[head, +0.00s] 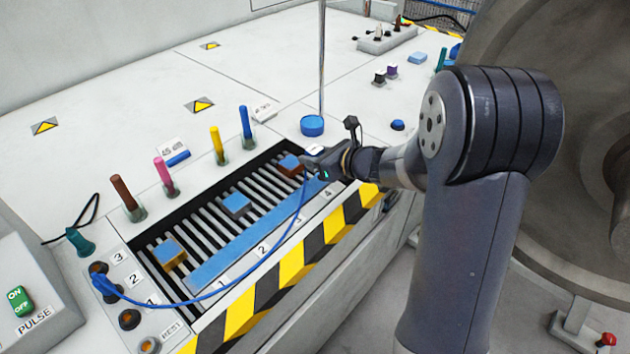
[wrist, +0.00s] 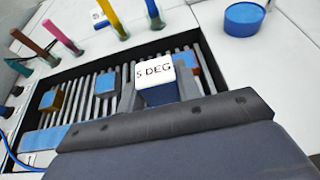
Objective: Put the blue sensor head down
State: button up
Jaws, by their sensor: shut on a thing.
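My gripper (head: 325,162) is shut on the blue sensor head (wrist: 160,95), a small blue block with a white top face that reads "5 DEG". In the wrist view it sits between my two fingers (wrist: 157,92), label up. In the head view my gripper mostly hides it; a white patch shows at the fingertips. It is over the far right end of the slatted bed (head: 205,228). Whether it touches the slats, I cannot tell. A blue cable (head: 240,284) runs from a socket at the left up to my gripper.
Blue-topped blocks stand on the slats: one yellowish (head: 170,254), one grey (head: 236,204), one brown (head: 291,164) close to my gripper. A blue strip (head: 240,252) lies along the front. Coloured pegs (head: 217,145) and a blue round piece (head: 312,125) stand behind.

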aim_at(315, 185)
jog(key=shift+f+b, duration=0.55)
jog(key=shift+f, duration=2.55)
jog(key=shift+f, duration=0.15)
jog(key=o, duration=1.1)
jog(key=shift+r, duration=0.2)
jog(key=p+v, duration=0.1)
jog(key=v, duration=1.1)
jog(key=shift+f, duration=0.15)
